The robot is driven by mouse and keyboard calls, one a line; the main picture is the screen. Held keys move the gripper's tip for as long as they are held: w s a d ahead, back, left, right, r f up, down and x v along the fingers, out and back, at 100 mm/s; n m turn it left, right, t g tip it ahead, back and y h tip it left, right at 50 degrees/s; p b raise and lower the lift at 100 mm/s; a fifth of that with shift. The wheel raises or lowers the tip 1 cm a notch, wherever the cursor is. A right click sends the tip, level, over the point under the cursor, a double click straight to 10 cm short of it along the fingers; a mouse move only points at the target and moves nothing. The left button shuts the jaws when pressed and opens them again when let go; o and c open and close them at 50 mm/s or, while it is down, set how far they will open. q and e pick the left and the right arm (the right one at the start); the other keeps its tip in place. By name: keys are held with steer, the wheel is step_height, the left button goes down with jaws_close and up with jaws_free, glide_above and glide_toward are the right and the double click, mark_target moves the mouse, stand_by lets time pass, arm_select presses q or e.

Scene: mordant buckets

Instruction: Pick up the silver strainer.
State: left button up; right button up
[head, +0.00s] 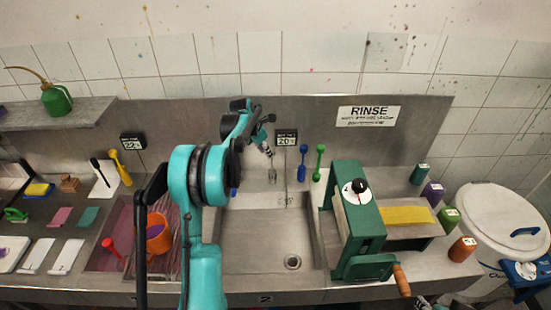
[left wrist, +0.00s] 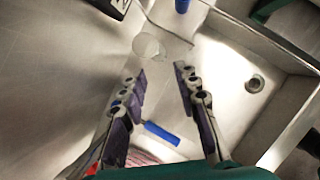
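A small pale grey, rounded thing, which seems to be the silver strainer (left wrist: 150,47), shows beyond my fingertips in the left wrist view. In the head view it seems to be the small grey shape (head: 272,176) at the back of the sink area. Its handle is not clear. My left gripper (head: 267,148) is above the back of the sink; in the left wrist view its fingers (left wrist: 160,78) are apart with nothing gripped between them. Dark grey parts at the bottom edge of the head view may be my right gripper (head: 428,301), mostly cut off.
A blue handle (left wrist: 162,133) lies near my left fingers. Blue (head: 303,163) and green (head: 318,162) tools stand at the back ledge. The sink (head: 265,245) is open in front. A green press (head: 357,222) stands to the right, an orange bucket (head: 159,238) to the left.

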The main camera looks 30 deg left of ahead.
arm_select(q)
steer(key=n, duration=0.1)
glide_above(272, 171)
steer(key=s, duration=0.2)
step_height(272, 171, down, 6)
steer(key=x, duration=0.6)
steer(key=shift+w+a, duration=0.2)
steer(key=shift+a, duration=0.15)
steer(key=shift+r, duration=0.1)
jaws_close()
